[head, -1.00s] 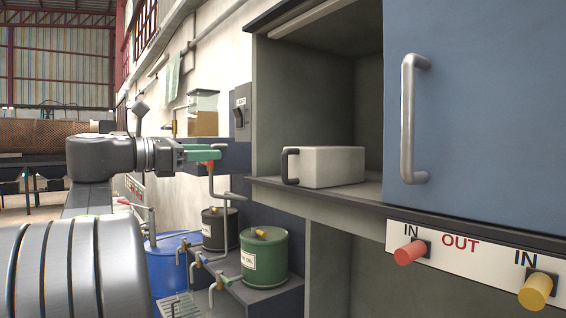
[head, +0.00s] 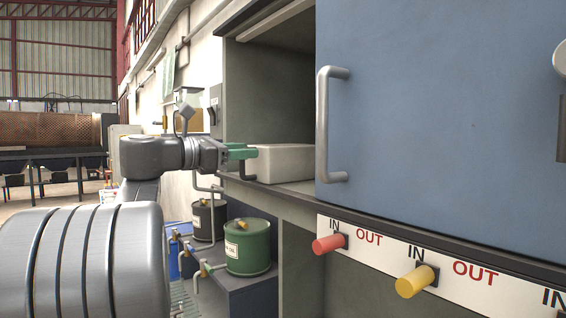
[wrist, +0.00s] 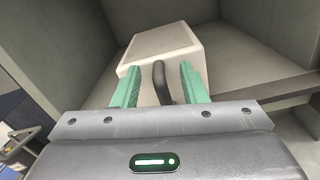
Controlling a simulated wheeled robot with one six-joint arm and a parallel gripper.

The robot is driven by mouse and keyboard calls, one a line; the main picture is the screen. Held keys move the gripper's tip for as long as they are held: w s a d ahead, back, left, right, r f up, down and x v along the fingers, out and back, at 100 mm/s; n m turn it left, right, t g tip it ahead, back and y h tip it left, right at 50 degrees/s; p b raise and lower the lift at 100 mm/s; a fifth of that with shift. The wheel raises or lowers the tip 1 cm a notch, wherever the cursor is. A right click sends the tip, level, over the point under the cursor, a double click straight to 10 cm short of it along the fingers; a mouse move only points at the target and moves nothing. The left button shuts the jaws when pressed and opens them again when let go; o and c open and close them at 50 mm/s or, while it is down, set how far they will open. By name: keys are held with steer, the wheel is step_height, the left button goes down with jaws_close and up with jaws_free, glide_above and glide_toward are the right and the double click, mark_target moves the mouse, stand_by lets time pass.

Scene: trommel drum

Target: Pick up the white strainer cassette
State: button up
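The white strainer cassette (head: 286,162) is a pale box on the floor of the open cabinet bay. In the wrist view the cassette (wrist: 163,44) shows its panelled top and a dark bar handle (wrist: 161,82) on its front.
A blue door (head: 440,110) with a grey handle (head: 324,125) stands right of the bay. Red (head: 328,243) and yellow (head: 416,282) knobs stick out below. A green drum (head: 247,246) stands on a low bench. The bay wall (wrist: 65,45) is left of the cassette.

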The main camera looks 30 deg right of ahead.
jaws_close()
steer(key=shift+r, duration=0.15)
